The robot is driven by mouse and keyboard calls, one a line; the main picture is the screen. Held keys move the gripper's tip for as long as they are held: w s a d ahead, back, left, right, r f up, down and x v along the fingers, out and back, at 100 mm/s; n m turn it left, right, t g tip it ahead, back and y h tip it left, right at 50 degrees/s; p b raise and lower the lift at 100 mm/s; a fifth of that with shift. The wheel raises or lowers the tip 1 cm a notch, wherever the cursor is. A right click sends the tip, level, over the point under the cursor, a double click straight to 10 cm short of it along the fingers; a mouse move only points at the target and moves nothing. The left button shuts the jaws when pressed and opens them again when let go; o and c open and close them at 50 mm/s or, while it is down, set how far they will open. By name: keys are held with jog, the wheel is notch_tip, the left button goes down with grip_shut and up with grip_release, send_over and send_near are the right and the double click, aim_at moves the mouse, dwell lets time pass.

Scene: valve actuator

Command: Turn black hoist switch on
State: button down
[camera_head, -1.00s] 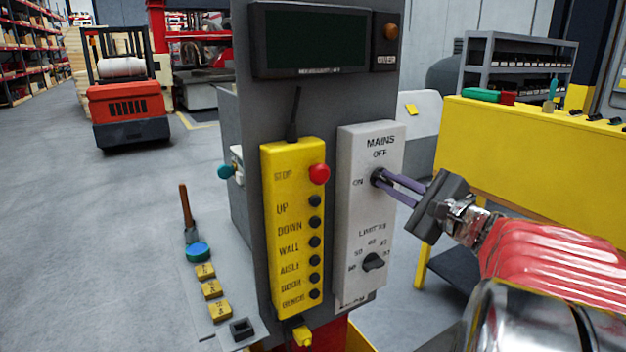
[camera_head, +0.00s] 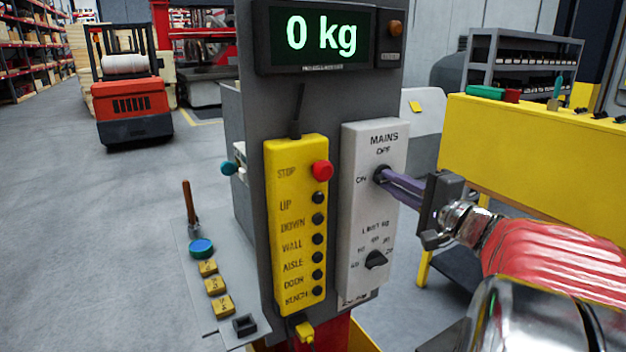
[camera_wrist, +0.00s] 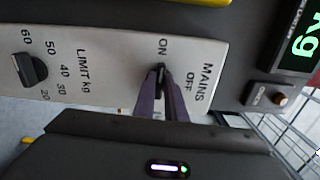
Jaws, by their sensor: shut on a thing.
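The black MAINS switch (camera_wrist: 160,73) sits on a light grey panel (camera_head: 362,215) between the ON and OFF marks. In the wrist view its knob points toward the ON mark. My gripper (camera_head: 382,176) is shut on the knob, with its purple fingers on either side; the fingers also show in the wrist view (camera_wrist: 161,88). The fingers hide part of the knob. The display (camera_head: 322,36) above the panel is lit and reads "0 kg".
A yellow pendant (camera_head: 298,225) with a red stop button (camera_head: 322,170) and several black buttons hangs left of the panel. A LIMIT kg knob (camera_head: 376,260) is below the switch. A yellow bench (camera_head: 530,145) stands at right. Open floor lies at left.

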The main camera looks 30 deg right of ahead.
jog(key=shift+a+f, duration=0.15)
jog(key=shift+f, duration=0.05)
jog(key=c, duration=2.1)
grip_release()
jog(key=o, duration=0.3)
jog(key=shift+r, duration=0.1)
jog(key=shift+s, duration=0.1)
jog(key=s, duration=1.3)
jog(key=shift+s+d, duration=0.3)
jog(key=shift+w+a, duration=0.1)
